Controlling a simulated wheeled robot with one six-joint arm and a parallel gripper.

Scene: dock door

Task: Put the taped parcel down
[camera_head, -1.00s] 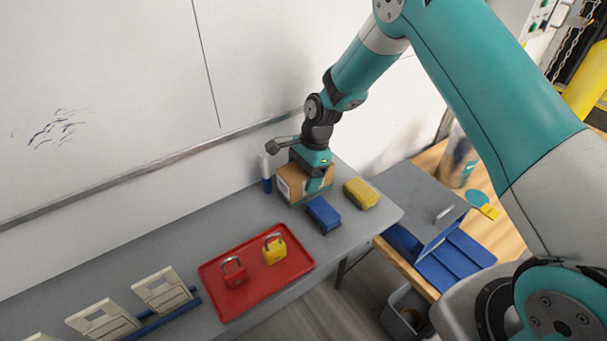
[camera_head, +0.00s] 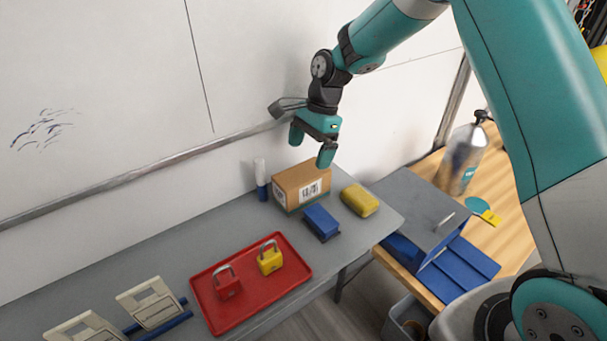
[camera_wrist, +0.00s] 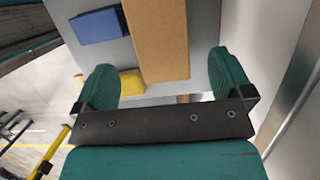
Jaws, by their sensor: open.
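The taped parcel (camera_head: 301,188) is a brown cardboard box with a white barcode label. It stands on the grey shelf (camera_head: 225,221) near the wall. My gripper (camera_head: 312,151) is above the parcel, open and empty, with its fingertips clear of the box. In the wrist view the parcel's brown top (camera_wrist: 158,40) shows beyond and between the two open fingers (camera_wrist: 166,82).
A blue block (camera_head: 321,220) and a yellow sponge-like block (camera_head: 360,199) lie close to the parcel. A marker-like bottle (camera_head: 261,180) stands to its left. A red tray (camera_head: 232,316) holds red and yellow padlocks. A wooden bench (camera_head: 513,222) is at the right.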

